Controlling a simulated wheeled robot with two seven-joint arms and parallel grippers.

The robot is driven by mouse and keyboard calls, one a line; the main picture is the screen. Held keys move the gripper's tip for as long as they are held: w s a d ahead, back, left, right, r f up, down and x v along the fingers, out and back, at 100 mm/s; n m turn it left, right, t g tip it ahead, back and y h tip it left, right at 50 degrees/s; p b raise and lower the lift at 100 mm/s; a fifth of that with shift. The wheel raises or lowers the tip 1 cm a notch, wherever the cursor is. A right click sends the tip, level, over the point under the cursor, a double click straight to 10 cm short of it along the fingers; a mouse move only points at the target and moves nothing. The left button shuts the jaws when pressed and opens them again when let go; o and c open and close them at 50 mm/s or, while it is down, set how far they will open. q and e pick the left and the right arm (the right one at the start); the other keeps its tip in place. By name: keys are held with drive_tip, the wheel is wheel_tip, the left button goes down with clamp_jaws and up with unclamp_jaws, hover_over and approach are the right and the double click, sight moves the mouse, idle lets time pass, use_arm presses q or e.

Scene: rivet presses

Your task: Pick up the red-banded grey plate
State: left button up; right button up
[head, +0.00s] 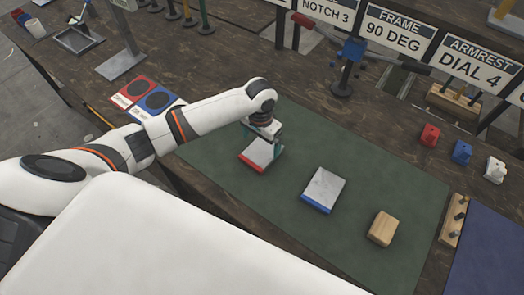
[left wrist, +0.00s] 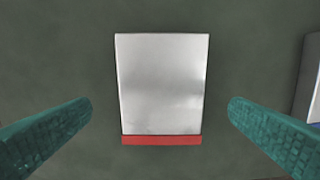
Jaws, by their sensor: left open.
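The red-banded grey plate (head: 259,155) lies flat on the green mat (head: 370,175), its red band along the edge nearest me. In the left wrist view the plate (left wrist: 162,85) sits centred, with the red band at its lower edge. My left gripper (head: 264,137) is over the plate's far part. Its two teal fingers (left wrist: 160,115) are open, one on each side of the plate, with mat showing between each finger and the plate. I cannot tell the exact height of the fingertips. My right gripper is not in view.
A blue-banded grey plate (head: 324,188) lies to the right, its edge showing in the left wrist view (left wrist: 312,85). Red (head: 429,136), blue (head: 461,152) and white (head: 495,170) blocks stand at the right. Signs line the back.

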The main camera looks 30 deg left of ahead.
sight(262, 151)
use_arm(q)
drive_tip(key=shift+w+d+f+p, duration=0.1)
drive_tip(key=shift+f+p, duration=0.25)
drive_tip(key=shift+f, duration=1.95)
drive_tip(key=shift+r, duration=0.1)
drive_tip(key=c, duration=1.4)
